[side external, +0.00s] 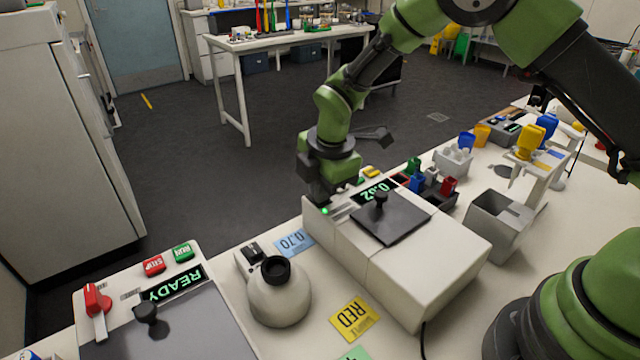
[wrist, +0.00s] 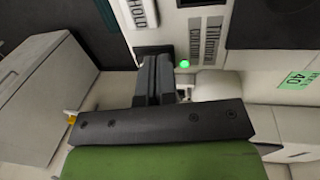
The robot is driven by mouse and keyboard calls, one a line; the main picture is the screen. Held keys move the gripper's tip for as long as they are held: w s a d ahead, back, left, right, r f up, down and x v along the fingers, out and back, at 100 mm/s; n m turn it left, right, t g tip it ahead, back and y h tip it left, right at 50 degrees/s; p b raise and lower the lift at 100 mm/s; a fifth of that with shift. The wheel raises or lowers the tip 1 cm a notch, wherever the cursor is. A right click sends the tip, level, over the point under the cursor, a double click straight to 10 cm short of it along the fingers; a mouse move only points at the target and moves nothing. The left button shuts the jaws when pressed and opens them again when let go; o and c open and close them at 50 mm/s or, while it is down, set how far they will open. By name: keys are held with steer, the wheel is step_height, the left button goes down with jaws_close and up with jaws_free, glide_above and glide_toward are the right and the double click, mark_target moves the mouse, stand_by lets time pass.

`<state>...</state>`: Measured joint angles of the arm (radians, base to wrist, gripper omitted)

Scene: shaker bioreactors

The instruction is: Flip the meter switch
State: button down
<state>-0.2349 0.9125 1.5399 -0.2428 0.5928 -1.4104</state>
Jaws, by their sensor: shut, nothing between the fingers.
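The meter (side external: 420,275) is a white box on the bench with a dark lid and a lit green display (side external: 379,190). A small green light glows on its panel, beside my gripper (side external: 318,198). In the wrist view, my gripper (wrist: 153,82) is shut and empty, its dark fingers together at a dark switch recess (wrist: 153,50). The green light (wrist: 185,64) is just right of the fingers. The fingers hide most of the switch, so its position and any contact cannot be told.
A white round flask-like vessel (side external: 279,295) and a blue card (side external: 294,242) are left of the meter. A device with a READY display (side external: 174,283) stands at front left. Small coloured blocks and an open grey bin (side external: 497,222) lie to the right.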

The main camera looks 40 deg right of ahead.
steer(key=shift+r, duration=0.1)
step_height(320, 180, up, 14)
steer(key=s, duration=0.2)
steer(key=shift+s, duration=0.35)
steer(key=shift+w, duration=0.75)
steer(key=w+f, duration=0.1)
steer(key=f, duration=0.8)
steer(key=w+f, duration=0.1)
steer(key=f, duration=0.3)
steer(key=shift+w+f, duration=0.35)
